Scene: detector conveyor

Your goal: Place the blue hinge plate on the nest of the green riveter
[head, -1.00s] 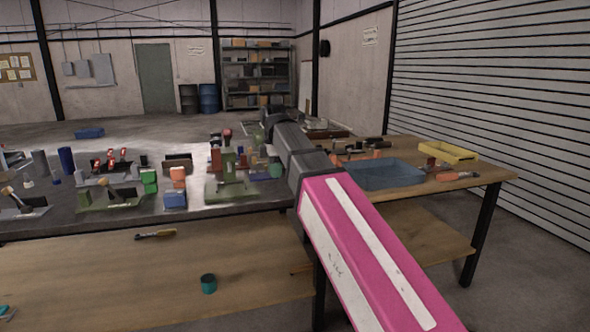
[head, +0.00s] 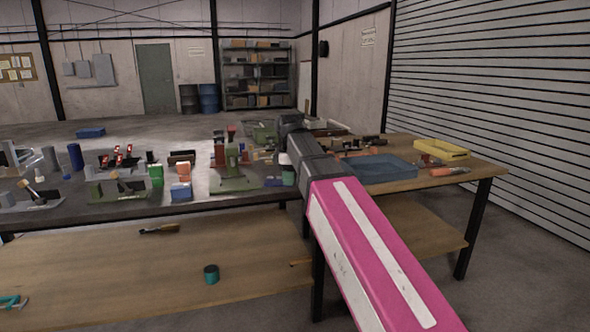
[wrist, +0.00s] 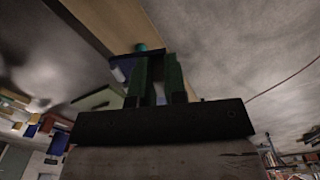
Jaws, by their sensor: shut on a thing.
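In the wrist view the two green fingers of my gripper (wrist: 160,80) are shut on a dark blue plate, the blue hinge plate (wrist: 122,70), which shows in part to the left of the fingers. The rest of the plate is hidden by the fingers. In the head view the green riveter (head: 233,178), with a green base and an upright post with a red top, stands on the dark bench, left of my arm. Its nest is too small to make out. My gripper is not clear in the head view.
A blue tray (head: 380,169) and a yellow tray (head: 441,151) lie on the wooden table at right. An orange block (head: 180,170), a blue block (head: 181,192) and several other fixtures crowd the bench left of the riveter. A teal tin (head: 211,275) stands on the lower shelf.

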